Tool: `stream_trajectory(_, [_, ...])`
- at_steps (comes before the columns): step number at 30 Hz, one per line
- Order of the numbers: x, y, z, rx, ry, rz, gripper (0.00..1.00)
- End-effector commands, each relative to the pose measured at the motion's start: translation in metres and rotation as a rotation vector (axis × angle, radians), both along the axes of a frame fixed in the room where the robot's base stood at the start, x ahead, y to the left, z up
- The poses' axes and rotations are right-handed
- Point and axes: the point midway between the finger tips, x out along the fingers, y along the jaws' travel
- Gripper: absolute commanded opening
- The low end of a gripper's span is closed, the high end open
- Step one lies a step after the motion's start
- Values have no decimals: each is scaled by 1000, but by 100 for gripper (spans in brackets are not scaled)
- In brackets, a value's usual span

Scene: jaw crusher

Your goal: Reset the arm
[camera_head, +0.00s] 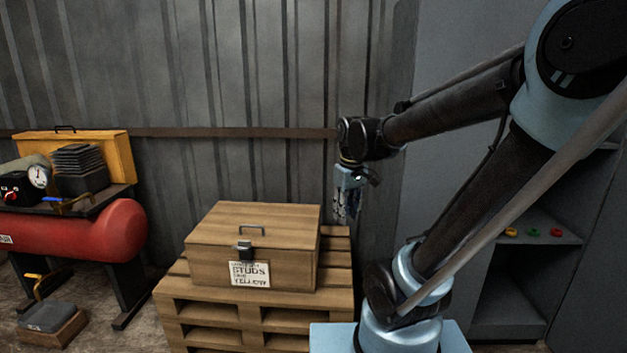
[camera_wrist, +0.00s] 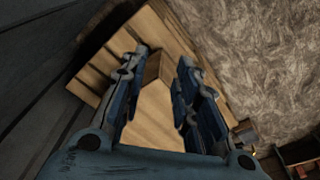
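My gripper (camera_head: 347,205) hangs at the end of my arm, pointing down, to the right of a closed wooden box and above the pallet's right side in the head view. In the wrist view my gripper (camera_wrist: 160,95) has its two blue fingers apart, with nothing held between them. The box's wooden top (camera_wrist: 152,118) and the pallet (camera_wrist: 95,60) show below and beyond the fingers. My arm is bent, with its forearm reaching left.
The wooden box (camera_head: 253,215), with a latch and a "STUDS" label, sits on a pallet (camera_head: 200,312). A red compressor tank (camera_head: 80,238) stands at left, with a yellow case (camera_head: 105,150) above. A grey cabinet shelf (camera_head: 540,230) at right holds small coloured rings.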

Motion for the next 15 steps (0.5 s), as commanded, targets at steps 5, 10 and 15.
stream_trajectory(5, [-33, -34, -15, 12, -15, -144, 28])
stream_trajectory(10, [-63, -59, -33, 24, -31, -278, 28])
stream_trajectory(15, [-91, -78, -54, 35, -48, -409, 28])
